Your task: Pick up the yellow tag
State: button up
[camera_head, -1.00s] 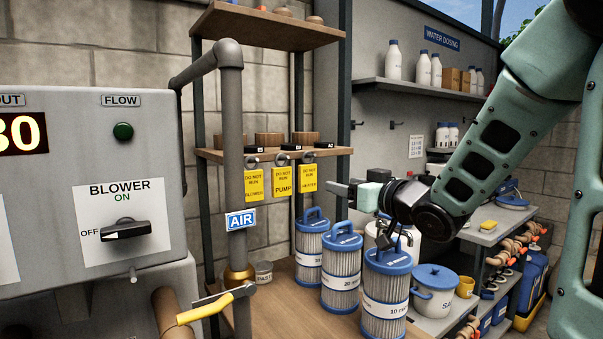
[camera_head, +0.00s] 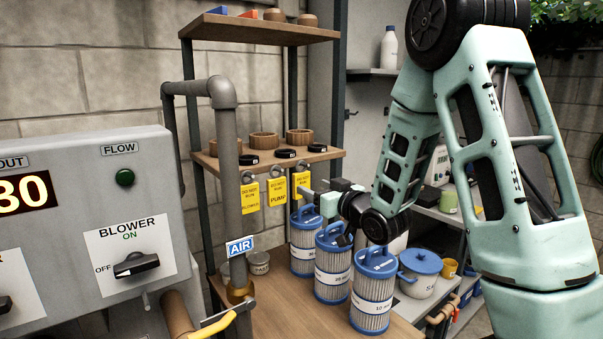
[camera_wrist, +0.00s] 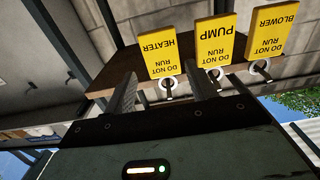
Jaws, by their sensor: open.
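Three yellow tags hang in a row from rings below a wooden shelf: the BLOWER tag (camera_head: 250,197), the PUMP tag (camera_head: 277,191) and the HEATER tag (camera_head: 297,187). In the wrist view they appear upside down, with the HEATER tag (camera_wrist: 161,53) at left, the PUMP tag (camera_wrist: 213,38) in the middle and the BLOWER tag (camera_wrist: 272,35) at right. My gripper (camera_wrist: 164,92) is open. The HEATER tag's ring shows between its two fingers. In the head view my gripper (camera_head: 308,195) is just right of the HEATER tag; I cannot tell whether they touch.
The wooden shelf (camera_head: 222,160) carries black pieces and wooden rings above the tags. Several blue-capped filter cartridges (camera_head: 333,265) stand on the bench below my gripper. A grey pipe (camera_head: 228,140) rises left of the tags. A blue-lidded pot (camera_head: 421,270) stands at right.

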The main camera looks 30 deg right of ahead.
aim_at(303, 182)
jog(key=w, duration=0.2)
jog(key=shift+w+p, duration=0.35)
jog(key=shift+w, duration=0.05)
jog(key=w+p, duration=0.2)
jog(key=w, duration=0.1)
jog(key=w+p, duration=0.1)
jog(key=shift+w+a+r, duration=0.25)
jog(key=shift+a+r, duration=0.05)
jog(key=shift+w+f, duration=0.1)
jog(key=shift+w, duration=0.25)
jog(key=c, duration=0.7)
